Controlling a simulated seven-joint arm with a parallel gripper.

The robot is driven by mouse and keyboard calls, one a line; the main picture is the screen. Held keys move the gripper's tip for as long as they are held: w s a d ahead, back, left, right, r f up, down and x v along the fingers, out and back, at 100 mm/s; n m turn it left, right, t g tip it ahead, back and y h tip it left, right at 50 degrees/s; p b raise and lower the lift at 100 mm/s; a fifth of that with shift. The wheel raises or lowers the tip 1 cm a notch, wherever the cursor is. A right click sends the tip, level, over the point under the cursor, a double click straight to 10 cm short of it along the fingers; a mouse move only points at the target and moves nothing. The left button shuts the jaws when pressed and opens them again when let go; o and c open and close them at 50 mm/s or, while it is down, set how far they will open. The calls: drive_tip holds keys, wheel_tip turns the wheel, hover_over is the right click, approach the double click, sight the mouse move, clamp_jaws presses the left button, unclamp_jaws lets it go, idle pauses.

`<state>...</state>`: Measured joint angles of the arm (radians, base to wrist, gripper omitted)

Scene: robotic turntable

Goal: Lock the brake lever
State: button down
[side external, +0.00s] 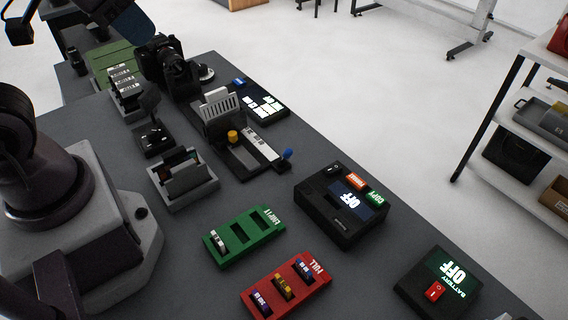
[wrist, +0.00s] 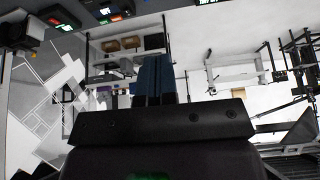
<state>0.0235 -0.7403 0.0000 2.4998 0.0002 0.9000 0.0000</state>
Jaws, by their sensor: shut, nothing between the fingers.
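No part is clearly marked as the brake lever. A small lever with a blue knob (side external: 287,154) sticks out at the right end of a black device (side external: 240,160) with a white scale strip and a yellow knob (side external: 233,136); I cannot tell whether it is the brake lever or whether it is locked. My gripper (wrist: 153,78) shows its dark blue fingers together and empty in the wrist view, away from the table items. In the side external view a dark bluish part of my arm end shows at the top left, above a black camera (side external: 172,62).
On the grey table stand a black box reading OFF (side external: 342,205), a green EMPTY tray (side external: 243,236), a red FULL tray (side external: 287,287), a battery switch box (side external: 437,282) and a grey card holder (side external: 184,181). A shelf (side external: 530,120) stands at the right, across open floor.

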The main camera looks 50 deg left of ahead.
drive_tip(key=w+d+f+m+y, duration=0.2)
drive_tip(key=d+f+m, duration=0.3)
drive_tip(key=f+m, duration=0.3)
drive_tip(key=w+d+f+m+y, duration=0.3)
drive_tip(key=d+f+m+y, duration=0.2)
drive_tip(key=f+m, duration=0.4)
drive_tip(key=w+d+f+m+y, duration=0.3)
drive_tip(key=d+f+m, duration=0.4)
drive_tip(key=f+m, duration=0.2)
drive_tip(key=shift+d+f+y, duration=0.2)
drive_tip(key=shift+f+y, duration=0.1)
drive_tip(key=shift+f, duration=0.75)
drive_tip(key=shift+w+d+r+m+t, duration=0.25)
drive_tip(key=shift+w+r+m+t, duration=0.15)
drive_tip(key=shift+w+m, duration=0.2)
drive_tip(key=shift+w+d+r+m+t, duration=0.2)
drive_tip(key=shift+w+r+m+t, duration=0.2)
drive_tip(key=shift+m, duration=0.2)
drive_tip(key=shift+w+a, duration=0.1)
